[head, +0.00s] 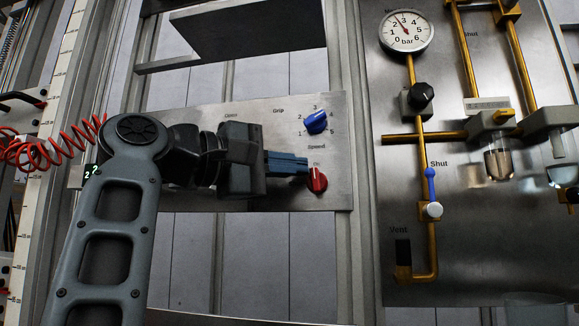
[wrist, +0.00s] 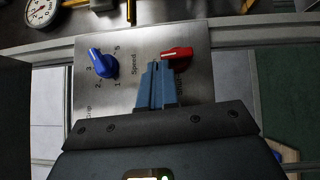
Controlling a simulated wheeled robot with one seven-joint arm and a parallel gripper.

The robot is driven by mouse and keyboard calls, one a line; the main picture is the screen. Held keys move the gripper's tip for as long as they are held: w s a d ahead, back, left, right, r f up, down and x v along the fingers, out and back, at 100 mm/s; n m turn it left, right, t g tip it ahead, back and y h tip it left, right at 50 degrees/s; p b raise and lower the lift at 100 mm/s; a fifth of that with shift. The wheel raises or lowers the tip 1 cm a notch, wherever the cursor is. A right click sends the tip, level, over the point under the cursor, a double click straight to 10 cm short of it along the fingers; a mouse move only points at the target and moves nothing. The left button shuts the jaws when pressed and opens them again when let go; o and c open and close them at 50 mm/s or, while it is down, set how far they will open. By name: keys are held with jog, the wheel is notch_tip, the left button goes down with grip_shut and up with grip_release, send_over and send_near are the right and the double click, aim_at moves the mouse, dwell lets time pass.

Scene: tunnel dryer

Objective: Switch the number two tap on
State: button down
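No tap in view carries a number that I can read. On the right steel panel in the head view, a tap with a blue lever (head: 430,186) stands on a brass pipe. Its lever lies along the pipe, beside the word "Shut". The red knob (head: 317,181) is at the lower right there.
A blue dial knob (head: 316,123) marked 1 to 5 sits above the red knob. The right panel holds a pressure gauge (head: 406,32), a black knob (head: 420,96) and clear bowls (head: 499,164). A dark shelf (head: 250,28) juts out above; a metal post (head: 356,130) separates the panels.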

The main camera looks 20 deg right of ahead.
jog(key=shift+a, duration=0.1)
dwell(0.3)
jog(key=s+a+p, duration=0.1)
jog(key=a, duration=0.6)
jog(key=shift+a+f, duration=0.25)
jog(key=shift+s, duration=0.1)
